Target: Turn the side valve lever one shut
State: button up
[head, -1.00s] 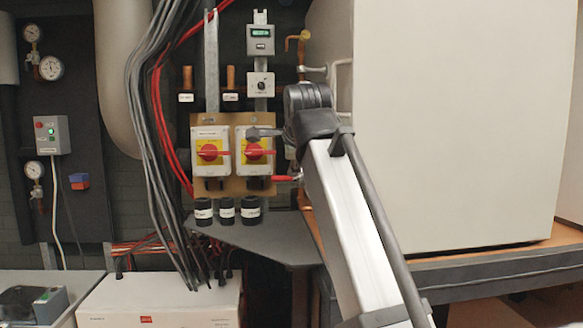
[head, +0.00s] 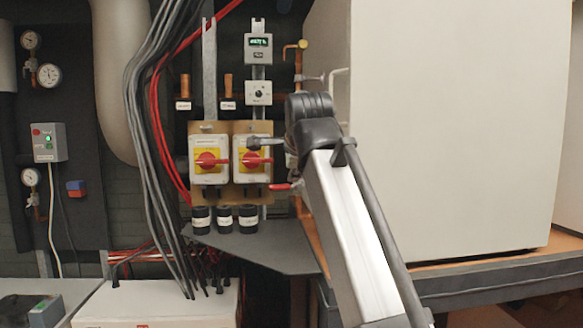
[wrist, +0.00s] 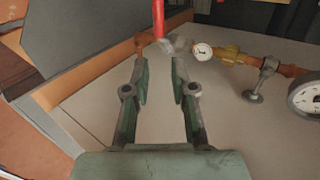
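A valve lever with a red handle (head: 282,186) shows in the head view, beside the right switch box and left of my forearm. In the wrist view a red lever (wrist: 159,20) enters from the top edge, with its grey metal end by the copper pipe, just beyond my fingertips. My gripper (wrist: 158,66) is open and empty, with a clear gap between its two green-grey fingers. The lever appears ahead of this gap, not between the fingers; contact is not visible. In the head view my arm hides most of the valve body and the gripper.
Two switch boxes with red knobs (head: 209,161) (head: 252,160) stand close left of the lever. A large pale cabinet (head: 450,125) fills the right. In the wrist view, a small gauge (wrist: 203,52), a brass fitting and a grey-handled valve (wrist: 256,92) lie right of my fingers.

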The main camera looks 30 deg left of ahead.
jog(key=s+d+p, duration=0.9)
jog(key=s+d, duration=0.1)
jog(key=s, duration=0.4)
jog(key=shift+d, duration=0.25)
dwell(0.4)
